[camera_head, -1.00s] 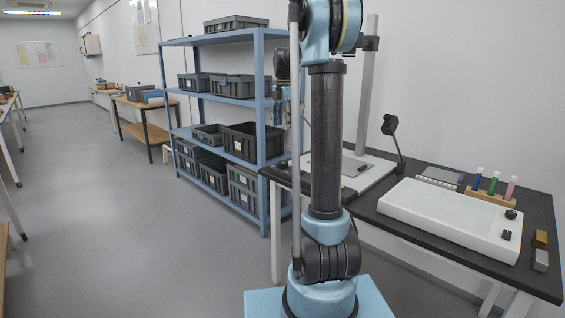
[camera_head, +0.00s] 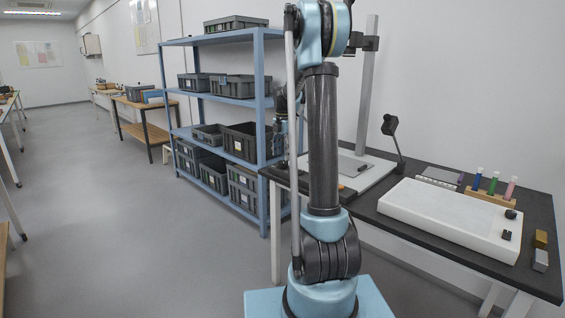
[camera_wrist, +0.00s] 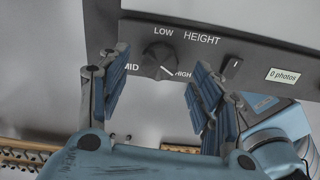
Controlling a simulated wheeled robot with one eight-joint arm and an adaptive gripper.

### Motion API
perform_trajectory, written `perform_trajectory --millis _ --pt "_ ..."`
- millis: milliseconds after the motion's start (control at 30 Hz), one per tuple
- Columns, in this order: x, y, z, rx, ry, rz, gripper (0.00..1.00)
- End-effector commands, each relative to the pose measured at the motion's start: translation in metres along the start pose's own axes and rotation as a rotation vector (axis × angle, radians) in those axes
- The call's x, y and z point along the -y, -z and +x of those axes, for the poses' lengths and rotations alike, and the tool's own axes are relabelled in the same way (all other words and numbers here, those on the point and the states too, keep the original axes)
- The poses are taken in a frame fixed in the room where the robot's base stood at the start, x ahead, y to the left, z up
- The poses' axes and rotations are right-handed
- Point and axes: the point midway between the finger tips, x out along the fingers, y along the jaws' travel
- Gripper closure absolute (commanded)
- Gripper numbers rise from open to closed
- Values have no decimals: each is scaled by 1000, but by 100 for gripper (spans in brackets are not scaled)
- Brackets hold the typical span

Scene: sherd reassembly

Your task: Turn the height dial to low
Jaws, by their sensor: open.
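The height dial (camera_wrist: 159,60) is a dark round knob on a dark panel (camera_wrist: 205,47) in the wrist view. LOW is printed above it, MID to its left and HIGH to its lower right. Its white pointer line points to the lower right, toward HIGH. My gripper (camera_wrist: 158,72) is open, with one blue ribbed finger on each side of the dial in the picture. I see no clear contact between fingers and dial. In the head view the dial cannot be made out, and my arm hides much of that area.
A switch (camera_wrist: 231,68) and a "0 photos" display (camera_wrist: 285,78) sit right of the dial. A white box (camera_head: 440,215) and a test tube rack (camera_head: 490,197) stand to the right.

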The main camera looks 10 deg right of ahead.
Motion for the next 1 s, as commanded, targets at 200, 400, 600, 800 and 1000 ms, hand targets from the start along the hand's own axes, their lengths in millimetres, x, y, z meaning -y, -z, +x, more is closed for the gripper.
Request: perform_trajectory --millis 200,400,600,800,1000 --pt "0 0 27 0 0 0 41" --pt "0 0 36 0 0 0 41" --pt "0 0 36 0 0 0 41" --pt "0 0 36 0 0 0 73" --pt "-1 1 36 0 0 1 85"
